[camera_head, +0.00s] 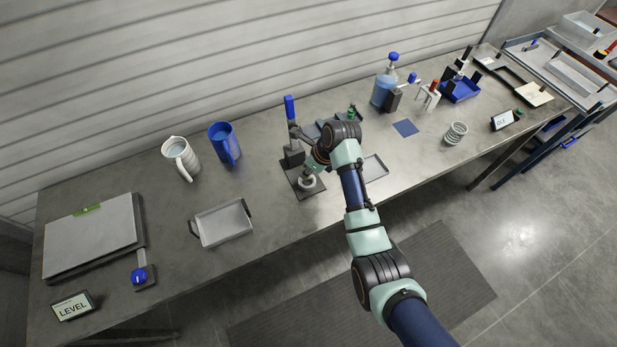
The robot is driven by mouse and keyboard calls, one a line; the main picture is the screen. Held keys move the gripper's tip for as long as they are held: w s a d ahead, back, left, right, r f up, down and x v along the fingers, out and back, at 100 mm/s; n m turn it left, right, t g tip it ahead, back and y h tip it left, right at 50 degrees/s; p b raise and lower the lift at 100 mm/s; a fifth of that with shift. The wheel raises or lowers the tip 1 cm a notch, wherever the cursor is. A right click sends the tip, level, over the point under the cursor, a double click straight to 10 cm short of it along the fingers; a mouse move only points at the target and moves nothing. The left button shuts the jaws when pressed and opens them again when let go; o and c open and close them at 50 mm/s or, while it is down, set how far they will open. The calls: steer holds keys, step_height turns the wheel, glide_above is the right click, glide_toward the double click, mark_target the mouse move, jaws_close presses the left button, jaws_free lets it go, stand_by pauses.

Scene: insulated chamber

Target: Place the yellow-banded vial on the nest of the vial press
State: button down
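The vial press (293,155) stands mid-bench, with a blue upright lever, a dark column and a dark base plate. A pale round part, probably its nest (307,183), sits toward the front of the base plate. My gripper (311,171) is at the press, beside the column and close over the round part. It is small and partly covered by my wrist, so its fingers cannot be made out. I cannot pick out the yellow-banded vial. It may be hidden at my gripper or be too small to tell.
A white pitcher (181,158) and a blue pitcher (224,145) stand left of the press, with a metal tray (222,224) in front. Another shallow tray (374,168) lies right of my wrist. Bottles and racks crowd the right back. Bare bench lies around the metal tray.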

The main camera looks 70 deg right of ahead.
mark_target(309, 178)
steer(key=shift+f+b, duration=0.55)
steer(key=shift+f, duration=1.55)
steer(key=shift+f, duration=0.1)
steer(key=shift+s+a+f, duration=0.1)
steer(key=shift+s+f, duration=0.05)
steer(key=shift+f, duration=0.4)
steer(key=c, duration=1.2)
jaws_free()
steer(key=shift+f, duration=0.15)
steer(key=shift+o, duration=1.9)
steer(key=shift+w, duration=0.2)
